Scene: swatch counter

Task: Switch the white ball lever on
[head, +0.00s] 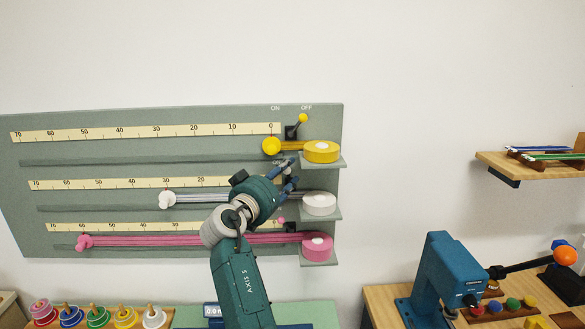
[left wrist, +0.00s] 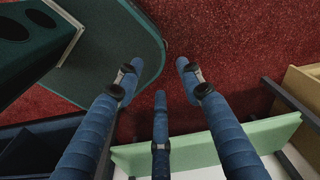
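The grey wall board (head: 200,112) has ON and OFF labels at its top right and three rows. The middle row has a white tape roll (head: 320,203) and a white knob (head: 166,200) near 30. My right gripper (head: 289,172) is at the right end of this row, where the white ball lever's position is mostly covered by its fingers. Its fingers look apart; I cannot tell whether they touch the lever. My left gripper (left wrist: 157,80) is open and empty in the left wrist view, above a red floor.
The yellow lever (head: 302,118) leans toward OFF; the pink lever (head: 281,221) leans left. A yellow roll (head: 322,151) and pink roll (head: 317,247) flank the middle row. A blue press (head: 445,280) stands lower right; a shelf (head: 530,168) hangs above it.

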